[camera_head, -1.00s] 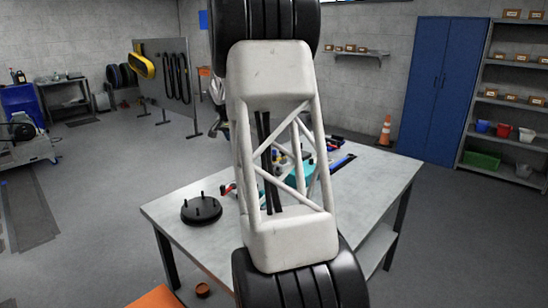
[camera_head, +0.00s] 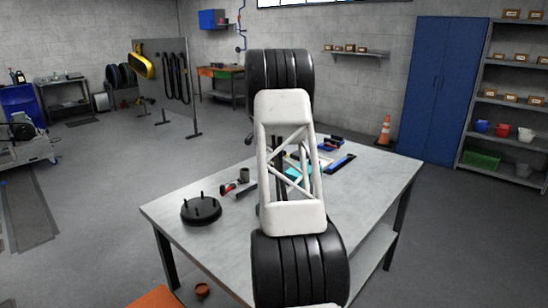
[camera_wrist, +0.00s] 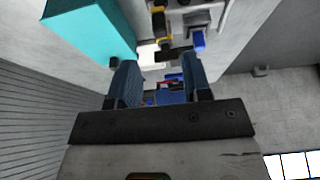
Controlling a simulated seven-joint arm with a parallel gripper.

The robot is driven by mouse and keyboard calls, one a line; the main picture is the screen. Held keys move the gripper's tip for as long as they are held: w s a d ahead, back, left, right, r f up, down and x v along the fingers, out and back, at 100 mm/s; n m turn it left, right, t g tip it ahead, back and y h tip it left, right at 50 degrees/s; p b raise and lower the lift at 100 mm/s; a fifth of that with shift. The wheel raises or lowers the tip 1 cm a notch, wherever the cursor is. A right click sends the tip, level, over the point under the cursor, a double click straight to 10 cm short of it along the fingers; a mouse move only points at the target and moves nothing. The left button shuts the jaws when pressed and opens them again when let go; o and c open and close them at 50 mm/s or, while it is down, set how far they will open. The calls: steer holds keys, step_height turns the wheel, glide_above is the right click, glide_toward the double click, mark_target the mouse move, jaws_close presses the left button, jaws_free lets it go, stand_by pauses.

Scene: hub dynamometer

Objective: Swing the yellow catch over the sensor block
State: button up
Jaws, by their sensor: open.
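My gripper (camera_wrist: 161,82) shows in the wrist view, its two dark blue fingers apart and nothing held between them. A small yellow part (camera_wrist: 158,22), possibly the catch, lies just beyond the fingers near the top, beside grey and black fittings. I cannot tell which part is the sensor block. A cyan block (camera_wrist: 88,28) stands at the upper left, close to the left finger. In the head view my arm covers the gripper and most of the fixture; the cyan block (camera_head: 293,173) shows partly through the arm's lattice.
The grey table (camera_head: 190,241) carries a black studded disc (camera_head: 201,209) at left, a red-and-black tool (camera_head: 229,188), a small dark cup (camera_head: 244,175) and a blue bar (camera_head: 342,163) at right. The table's front left and right are bare. A blue cabinet (camera_head: 438,90) stands behind.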

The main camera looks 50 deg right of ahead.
steer(key=shift+f, duration=0.15)
steer(key=shift+x, duration=3.75)
jaws_close()
